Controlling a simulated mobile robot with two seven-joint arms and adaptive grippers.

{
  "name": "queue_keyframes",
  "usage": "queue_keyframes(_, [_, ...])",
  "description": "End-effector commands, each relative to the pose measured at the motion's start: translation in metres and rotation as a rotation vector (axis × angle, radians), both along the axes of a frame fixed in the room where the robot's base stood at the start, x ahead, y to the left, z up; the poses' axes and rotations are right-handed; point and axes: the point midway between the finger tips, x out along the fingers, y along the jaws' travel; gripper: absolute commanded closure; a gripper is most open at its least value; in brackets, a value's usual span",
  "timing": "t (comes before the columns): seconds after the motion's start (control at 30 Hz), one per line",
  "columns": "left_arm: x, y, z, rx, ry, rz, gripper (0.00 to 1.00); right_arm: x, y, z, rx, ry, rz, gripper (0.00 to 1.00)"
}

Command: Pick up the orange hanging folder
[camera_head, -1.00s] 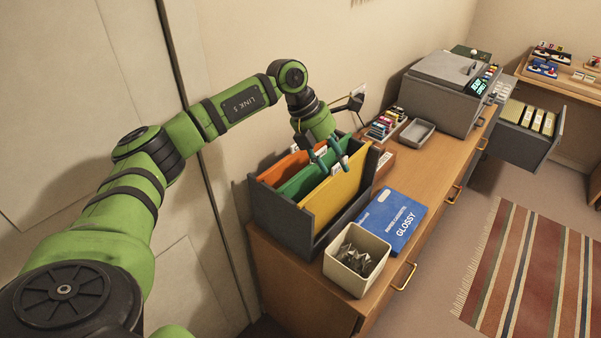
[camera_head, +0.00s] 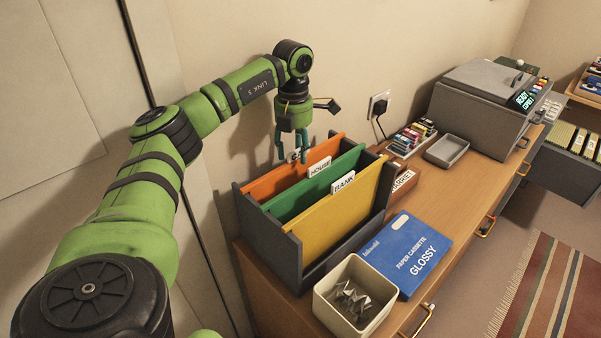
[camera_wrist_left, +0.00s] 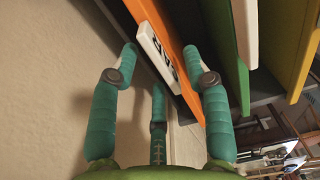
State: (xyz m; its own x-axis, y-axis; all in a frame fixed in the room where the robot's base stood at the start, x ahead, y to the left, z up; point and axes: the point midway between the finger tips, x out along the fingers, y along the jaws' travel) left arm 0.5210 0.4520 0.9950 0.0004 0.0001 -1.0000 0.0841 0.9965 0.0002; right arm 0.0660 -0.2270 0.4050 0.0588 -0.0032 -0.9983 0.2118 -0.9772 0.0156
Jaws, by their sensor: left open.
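The orange hanging folder (camera_head: 265,184) is the rearmost, wall-side folder in a dark grey file box (camera_head: 268,242). Its white tab, with partly hidden lettering, shows in the left wrist view (camera_wrist_left: 158,52). My left gripper (camera_head: 292,158) points down at the orange folder's top edge, close to the tab. In the left wrist view its teal fingers (camera_wrist_left: 165,82) are spread, with the tab and the orange sheet (camera_wrist_left: 172,40) between or just beyond their tips. Whether a finger touches the folder cannot be told. My right gripper is not in view.
A green folder (camera_head: 300,188) and a yellow folder (camera_head: 335,218) hang in front. A bin of metal clips (camera_head: 330,296), a blue paper cassette box (camera_head: 405,252), a grey tray (camera_head: 446,150) and a printer (camera_head: 480,105) share the cabinet top. The wall is close behind.

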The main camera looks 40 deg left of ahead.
Motion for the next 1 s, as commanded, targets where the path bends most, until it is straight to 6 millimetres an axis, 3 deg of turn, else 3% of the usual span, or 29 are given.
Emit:
queue_keyframes(0.3, [0.007, -0.003, -0.04, 0.0, 0.002, -0.001, 0.52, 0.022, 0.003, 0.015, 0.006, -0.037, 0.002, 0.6])
queue_keyframes(0.57, [0.007, -0.003, -0.043, 0.0, 0.001, -0.001, 0.52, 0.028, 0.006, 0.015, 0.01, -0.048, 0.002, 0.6])
queue_keyframes(0.67, [0.007, -0.003, -0.043, 0.0, 0.001, -0.001, 0.92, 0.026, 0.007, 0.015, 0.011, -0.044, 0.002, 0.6])
queue_keyframes(0.7, [0.007, -0.003, -0.043, 0.0, 0.001, -0.001, 1.0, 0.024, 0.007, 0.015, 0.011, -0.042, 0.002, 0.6])
queue_keyframes(1.0, [0.007, -0.003, -0.042, 0.0, 0.0, -0.001, 1.0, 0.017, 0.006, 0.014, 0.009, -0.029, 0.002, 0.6])
